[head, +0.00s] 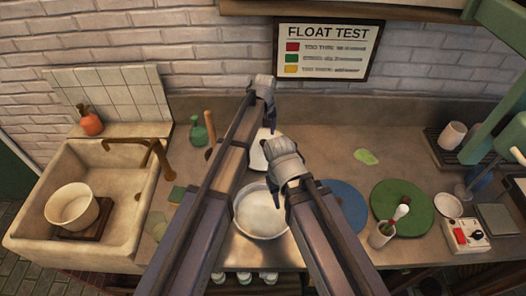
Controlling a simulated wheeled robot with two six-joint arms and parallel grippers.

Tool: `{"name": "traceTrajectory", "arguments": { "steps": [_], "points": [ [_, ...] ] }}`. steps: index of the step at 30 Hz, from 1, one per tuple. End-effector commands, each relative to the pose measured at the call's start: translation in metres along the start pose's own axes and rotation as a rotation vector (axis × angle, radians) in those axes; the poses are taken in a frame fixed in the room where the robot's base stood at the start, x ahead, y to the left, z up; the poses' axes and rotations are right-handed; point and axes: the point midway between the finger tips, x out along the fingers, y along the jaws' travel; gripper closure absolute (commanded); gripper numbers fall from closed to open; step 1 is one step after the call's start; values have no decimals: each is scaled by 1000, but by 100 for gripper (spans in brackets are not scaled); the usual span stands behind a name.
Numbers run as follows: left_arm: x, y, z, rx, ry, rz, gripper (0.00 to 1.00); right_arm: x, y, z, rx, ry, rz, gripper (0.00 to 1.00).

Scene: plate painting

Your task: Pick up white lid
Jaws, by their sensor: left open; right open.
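Two larger white pieces show in the head view. A white round piece with a raised rim (261,214) lies on the counter between my forearms. Another white piece (258,156) lies behind it, partly hidden by my arms and grippers. I cannot tell which of them is the lid. My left gripper (268,118) is open, over the far side of the rear white piece. My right gripper (287,186) is open, over the far right side of the front round piece. I see nothing held in either gripper.
A sink (120,205) with a cream bowl (72,205) is at left. A blue disc (345,207) and a green disc (414,222) lie to the right. A brush cup (382,235) and a switch box (466,235) stand near the front edge.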

Motion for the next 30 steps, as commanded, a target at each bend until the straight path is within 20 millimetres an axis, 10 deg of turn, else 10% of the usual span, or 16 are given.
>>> {"name": "traceTrajectory", "arguments": {
  "steps": [30],
  "points": [
    [57, 4, 0, 0, 0, 0, 24, 56, -5, -3, 0, 0, 0, 60]
  ]
}}
